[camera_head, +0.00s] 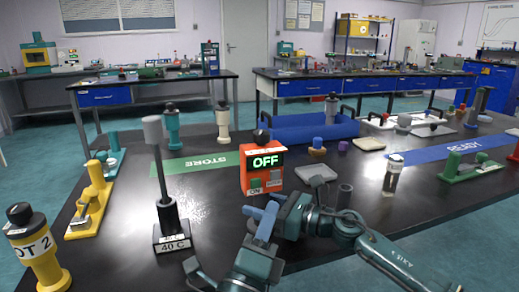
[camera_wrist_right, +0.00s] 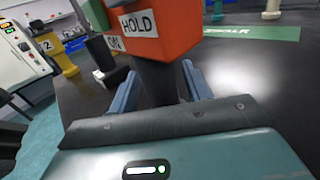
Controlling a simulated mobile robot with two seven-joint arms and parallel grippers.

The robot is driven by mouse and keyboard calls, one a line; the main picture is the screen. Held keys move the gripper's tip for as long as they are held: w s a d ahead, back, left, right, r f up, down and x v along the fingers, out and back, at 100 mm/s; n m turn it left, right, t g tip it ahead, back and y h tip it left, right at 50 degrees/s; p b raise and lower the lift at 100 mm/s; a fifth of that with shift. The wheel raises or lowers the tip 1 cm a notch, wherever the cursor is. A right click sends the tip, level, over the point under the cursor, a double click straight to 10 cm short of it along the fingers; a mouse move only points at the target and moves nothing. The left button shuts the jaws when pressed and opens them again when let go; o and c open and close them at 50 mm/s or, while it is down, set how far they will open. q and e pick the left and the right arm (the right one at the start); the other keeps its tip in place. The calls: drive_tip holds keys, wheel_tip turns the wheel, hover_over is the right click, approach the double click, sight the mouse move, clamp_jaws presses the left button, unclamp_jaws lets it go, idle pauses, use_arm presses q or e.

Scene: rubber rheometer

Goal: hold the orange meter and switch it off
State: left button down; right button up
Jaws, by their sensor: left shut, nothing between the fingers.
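The orange meter (camera_head: 262,178) is upright near the middle of the table in the head view. Its dark display (camera_head: 265,161) reads OFF in light letters. Its front has a green button over the label ON and a grey one over HOLD. In the right wrist view, the lower part of the orange meter (camera_wrist_right: 165,25) and a dark stem below it show. My right gripper (camera_head: 259,213) is just below and in front of the meter. Its blue fingers (camera_wrist_right: 161,72) stand on both sides of the stem; whether they touch it is unclear.
A grey-topped post marked 40 C (camera_head: 168,225) stands left of the meter. A grey pad (camera_head: 315,173) and a small dark cylinder (camera_head: 344,195) are to its right. A blue tray (camera_head: 310,128) is behind.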

drive_tip(key=shift+o, duration=0.7)
